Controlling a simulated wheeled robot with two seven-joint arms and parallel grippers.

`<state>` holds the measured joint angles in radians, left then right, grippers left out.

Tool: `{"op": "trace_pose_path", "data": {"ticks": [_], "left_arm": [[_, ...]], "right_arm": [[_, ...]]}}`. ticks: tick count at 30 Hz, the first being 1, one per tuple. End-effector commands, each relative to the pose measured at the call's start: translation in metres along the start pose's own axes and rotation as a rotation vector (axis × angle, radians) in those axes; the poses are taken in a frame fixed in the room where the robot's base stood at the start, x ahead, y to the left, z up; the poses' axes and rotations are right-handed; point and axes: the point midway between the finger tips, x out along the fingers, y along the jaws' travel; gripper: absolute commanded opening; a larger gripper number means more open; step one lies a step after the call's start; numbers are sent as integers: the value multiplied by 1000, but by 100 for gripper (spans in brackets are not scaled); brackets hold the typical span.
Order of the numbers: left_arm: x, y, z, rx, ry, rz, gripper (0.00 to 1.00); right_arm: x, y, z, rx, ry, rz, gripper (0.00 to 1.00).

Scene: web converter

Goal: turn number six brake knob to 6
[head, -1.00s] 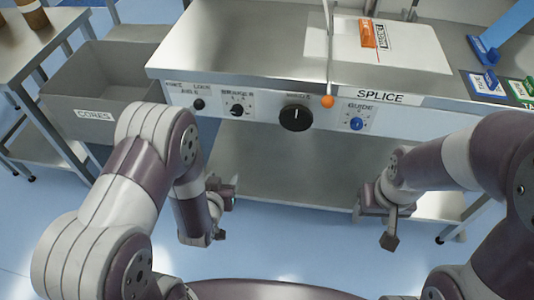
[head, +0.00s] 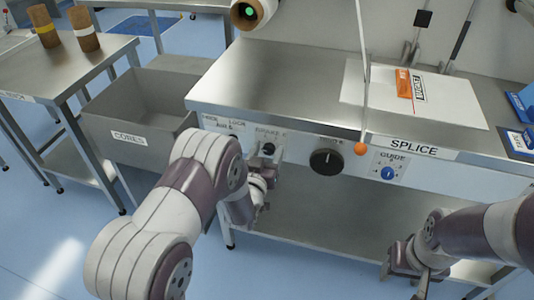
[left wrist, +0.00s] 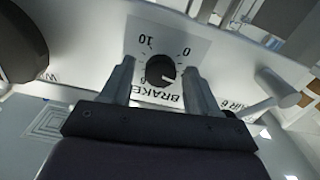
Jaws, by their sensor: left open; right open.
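The black brake knob (head: 268,149) is on the front panel of the bench, under a partly hidden BRAKE label. In the left wrist view the knob (left wrist: 160,70) appears upside down, on a white dial plate (left wrist: 165,40) marked 0 and 10. A small pale mark shows on the knob; its exact reading is unclear. My left gripper (left wrist: 160,82) is open, with one finger on each side of the knob; contact cannot be told. It also shows in the head view (head: 266,160), right at the panel. My right gripper (head: 415,268) is low at the right, away from the panel.
A larger black knob (head: 326,161) and a blue guide knob (head: 387,172) are to the right on the panel. An orange ball (head: 361,149) on a thin rod hangs before it. A grey cores bin (head: 130,118) stands at the left.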

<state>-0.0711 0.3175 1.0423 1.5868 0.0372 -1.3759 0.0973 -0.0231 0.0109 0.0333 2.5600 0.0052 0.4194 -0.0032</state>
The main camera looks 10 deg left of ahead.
Motion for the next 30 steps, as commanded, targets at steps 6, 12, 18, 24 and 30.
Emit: {"op": "trace_pose_path", "data": {"ticks": [6,12,18,24,30], "left_arm": [[0,0,0,0,0,0,57],[0,0,0,0,0,0,4],[0,0,0,11,0,0,4],[0,0,0,80,0,0,4],[0,1,0,225,0,0,4]], "right_arm": [[0,0,0,0,0,0,57],[0,0,0,0,0,0,57],[0,0,0,0,0,0,57],[1,0,0,0,0,0,57],[3,0,0,0,0,0,57]]}}
